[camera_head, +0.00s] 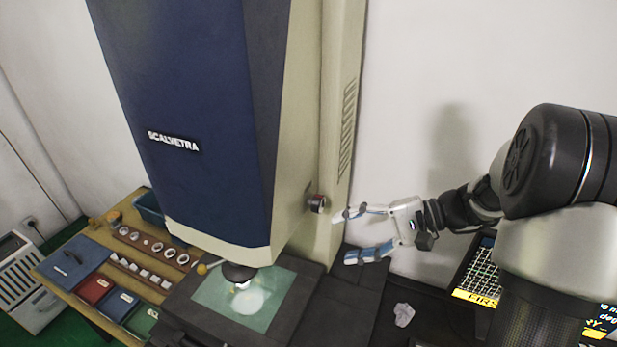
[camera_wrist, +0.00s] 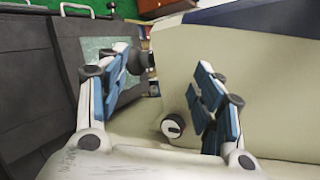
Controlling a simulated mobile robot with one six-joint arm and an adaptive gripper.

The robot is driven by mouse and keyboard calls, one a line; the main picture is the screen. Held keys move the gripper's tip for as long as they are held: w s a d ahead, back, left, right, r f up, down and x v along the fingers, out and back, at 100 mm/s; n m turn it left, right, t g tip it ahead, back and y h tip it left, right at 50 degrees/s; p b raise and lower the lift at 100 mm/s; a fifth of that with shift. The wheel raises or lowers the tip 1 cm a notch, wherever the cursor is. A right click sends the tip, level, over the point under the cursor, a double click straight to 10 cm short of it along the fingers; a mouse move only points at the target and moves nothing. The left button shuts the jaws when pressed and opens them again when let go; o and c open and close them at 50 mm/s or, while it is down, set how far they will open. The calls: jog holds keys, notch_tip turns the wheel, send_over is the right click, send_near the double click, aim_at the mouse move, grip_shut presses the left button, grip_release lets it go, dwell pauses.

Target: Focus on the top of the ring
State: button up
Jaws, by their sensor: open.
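The measuring machine (camera_head: 200,110), blue and cream with SCALVETRA on its front, stands over a dark stage. A dark lens (camera_head: 238,272) hangs above the lit glass plate (camera_head: 212,297). A small pale ring shows under the lens, partly hidden by it. A dark round knob (camera_head: 317,203) sticks out of the machine's right side; in the wrist view the knob (camera_wrist: 172,124) has a pale face with a dark slot. My gripper (camera_head: 352,235) is open and empty, to the right of the knob. In the wrist view its blue-padded fingers (camera_wrist: 160,92) stand apart, with the knob beyond them, nearer the right finger.
A wooden table (camera_head: 60,282) on the left holds a rack of rings (camera_head: 150,243) and blue, red and green boxes. A crumpled paper (camera_head: 404,314) and a keyboard (camera_head: 478,270) lie right of the stage. The wall is behind my arm.

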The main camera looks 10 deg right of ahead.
aim_at(322, 207)
jog(key=w+d+f+m+t+y, duration=0.1)
jog(key=w+d+f+m+t, duration=0.15)
jog(key=d, duration=0.35)
jog(key=w+d+f+m+t+y, duration=0.1)
jog(key=w+d+f+m+t, duration=0.1)
jog(key=w+d+f+t, duration=0.3)
jog(key=shift+g, duration=0.35)
jog(key=x, duration=0.5)
jog(key=r+p+x, duration=0.1)
jog(key=x, duration=0.5)
jog(key=p+x, duration=0.1)
jog(key=x, duration=0.4)
jog(key=shift+a+r, duration=0.2)
jog(key=shift+r, duration=0.2)
jog(key=c, duration=1.1)
jog(key=shift+o, duration=0.2)
